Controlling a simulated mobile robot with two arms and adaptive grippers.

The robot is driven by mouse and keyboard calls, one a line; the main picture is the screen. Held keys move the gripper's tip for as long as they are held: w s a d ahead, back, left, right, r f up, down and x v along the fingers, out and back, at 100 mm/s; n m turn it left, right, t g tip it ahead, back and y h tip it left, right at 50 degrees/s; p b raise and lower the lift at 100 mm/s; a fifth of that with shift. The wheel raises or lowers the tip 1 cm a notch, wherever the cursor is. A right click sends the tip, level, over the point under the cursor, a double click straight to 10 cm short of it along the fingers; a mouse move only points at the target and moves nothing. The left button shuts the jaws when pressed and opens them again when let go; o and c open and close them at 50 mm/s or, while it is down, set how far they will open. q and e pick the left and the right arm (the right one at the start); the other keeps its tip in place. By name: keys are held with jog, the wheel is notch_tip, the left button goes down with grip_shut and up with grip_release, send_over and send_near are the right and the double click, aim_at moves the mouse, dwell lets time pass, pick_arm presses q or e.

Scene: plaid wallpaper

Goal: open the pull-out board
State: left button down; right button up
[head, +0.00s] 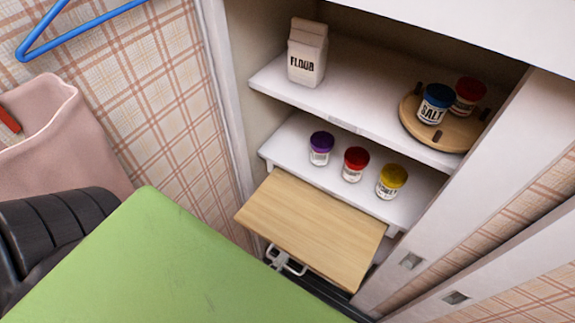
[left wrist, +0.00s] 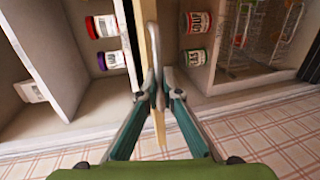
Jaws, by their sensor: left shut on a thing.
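The pull-out board (head: 312,225) is a light wood panel sticking out of the cabinet below the shelf with jars. In the left wrist view it shows edge-on as a pale vertical strip (left wrist: 154,120). A grey metal loop handle (head: 285,262) sits at the middle of its front edge; it also shows in the left wrist view (left wrist: 157,60). My left gripper (left wrist: 157,92) is shut on this handle, a teal finger on each side. In the head view my green arm part covers much of the lower left and hides the fingers. My right gripper is not in view.
Purple, red and yellow-lidded jars (head: 355,163) stand on the shelf above the board. A flour bag (head: 307,52) and a round wooden tray (head: 454,138) with two jars are higher. Sliding doors (head: 410,260) stand right. A wire rack (left wrist: 262,22) is below the board.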

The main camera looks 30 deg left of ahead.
pick_arm(q)
jog(key=shift+s, duration=0.2)
jog(key=c, duration=2.5)
grip_release()
jog(key=shift+c, duration=0.2)
jog(key=v, duration=1.2)
